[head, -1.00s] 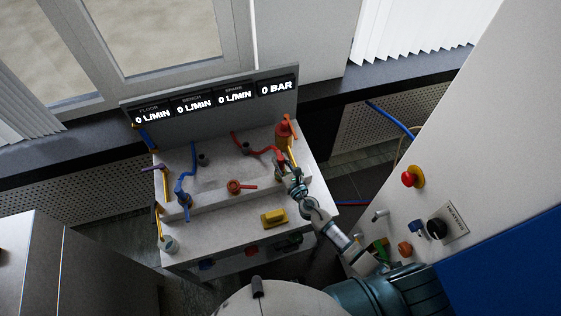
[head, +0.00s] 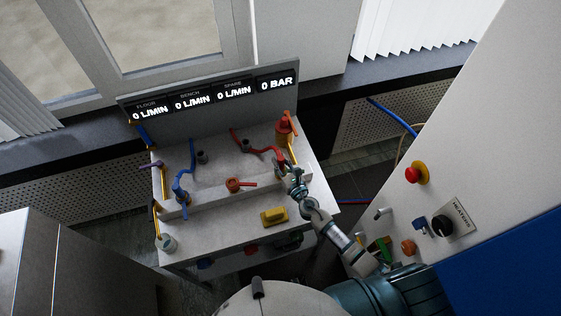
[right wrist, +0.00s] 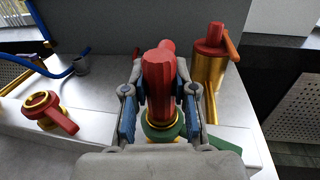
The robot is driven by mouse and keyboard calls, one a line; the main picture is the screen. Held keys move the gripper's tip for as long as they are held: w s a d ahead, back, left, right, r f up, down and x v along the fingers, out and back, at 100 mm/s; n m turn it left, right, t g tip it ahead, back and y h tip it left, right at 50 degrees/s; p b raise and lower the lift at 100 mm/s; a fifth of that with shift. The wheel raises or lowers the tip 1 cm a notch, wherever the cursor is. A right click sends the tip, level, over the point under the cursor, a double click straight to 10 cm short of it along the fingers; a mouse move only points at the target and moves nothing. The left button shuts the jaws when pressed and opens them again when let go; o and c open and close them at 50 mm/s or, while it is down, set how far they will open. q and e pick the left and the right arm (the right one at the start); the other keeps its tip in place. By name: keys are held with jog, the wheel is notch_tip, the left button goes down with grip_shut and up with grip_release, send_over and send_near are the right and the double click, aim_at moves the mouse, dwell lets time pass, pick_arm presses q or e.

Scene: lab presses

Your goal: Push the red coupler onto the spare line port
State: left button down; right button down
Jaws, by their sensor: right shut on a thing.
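The red coupler (right wrist: 158,85) stands roughly upright between the fingers of my right gripper (right wrist: 158,105) in the right wrist view. My right gripper is shut on it, with blue pads on both sides. A brass fitting with a green ring (right wrist: 165,131) shows directly below the coupler; I take it for the spare line port. In the head view my right gripper (head: 284,170) is at the bench's right side, where a red hose (head: 258,150) ends. My left gripper is not in view.
A brass cylinder with a red top (right wrist: 209,60) and orange lever stands close right of the gripper. A red-handled valve (right wrist: 48,108) is to the left. The bench (head: 215,230) also carries a blue hose (head: 181,180) and a yellow block (head: 273,216). The displays read zero.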

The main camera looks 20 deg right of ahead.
jog(key=c, duration=0.8)
grip_release()
jog(key=shift+c, duration=0.2)
jog(key=shift+s+f, duration=0.1)
jog(key=v, duration=1.2)
